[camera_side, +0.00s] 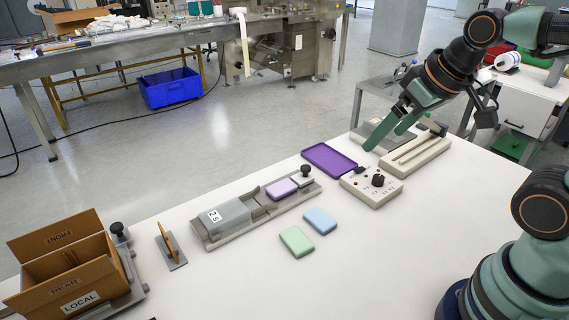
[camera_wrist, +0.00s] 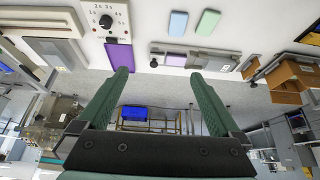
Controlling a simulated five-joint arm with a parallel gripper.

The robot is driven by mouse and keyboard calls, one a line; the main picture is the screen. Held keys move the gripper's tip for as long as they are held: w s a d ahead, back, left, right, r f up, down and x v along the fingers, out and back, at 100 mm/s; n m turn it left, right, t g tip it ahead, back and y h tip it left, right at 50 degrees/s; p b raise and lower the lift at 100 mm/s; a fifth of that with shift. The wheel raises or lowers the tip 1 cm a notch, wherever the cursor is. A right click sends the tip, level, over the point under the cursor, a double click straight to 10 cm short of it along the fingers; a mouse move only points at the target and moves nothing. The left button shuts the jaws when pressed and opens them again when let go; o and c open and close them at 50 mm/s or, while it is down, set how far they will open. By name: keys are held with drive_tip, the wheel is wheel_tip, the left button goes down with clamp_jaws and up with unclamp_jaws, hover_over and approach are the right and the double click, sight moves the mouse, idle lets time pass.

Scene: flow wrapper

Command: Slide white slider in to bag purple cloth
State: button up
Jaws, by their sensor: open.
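The purple cloth (camera_side: 281,189), a small lilac pad, lies in the channel of the wrapper (camera_side: 240,236). It also shows in the wrist view (camera_wrist: 176,58). The pale slider (camera_side: 306,182) with a black knob (camera_side: 305,171) stands at the channel's right end, beside the cloth. In the wrist view its knob (camera_wrist: 154,63) is small. A grey cover (camera_side: 226,216) marked "25" stands over the channel's left part, apart from the cloth. My gripper (camera_side: 384,138) is open and empty, high at the back right, away from the slider. Its fingers (camera_wrist: 159,75) are spread wide in the wrist view.
An empty purple tray (camera_side: 328,158) and a control box (camera_side: 372,187) stand right of the wrapper. A beige unit with a rod (camera_side: 417,156) lies below my gripper. Green (camera_side: 296,241) and blue (camera_side: 320,221) pads lie in front. A cardboard box (camera_side: 67,270) stands far left. The front table is clear.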

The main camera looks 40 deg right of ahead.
drive_tip(key=c, duration=0.4)
drive_tip(key=shift+w+r, duration=0.1)
drive_tip(key=shift+w, duration=0.1)
drive_tip(key=shift+c, duration=0.7)
drive_tip(key=m+g, duration=0.4)
drive_tip(key=g, duration=0.2)
hover_over(306, 167)
wheel_tip(306, 167, down, 8)
wheel_tip(306, 167, down, 12)
clamp_jaws()
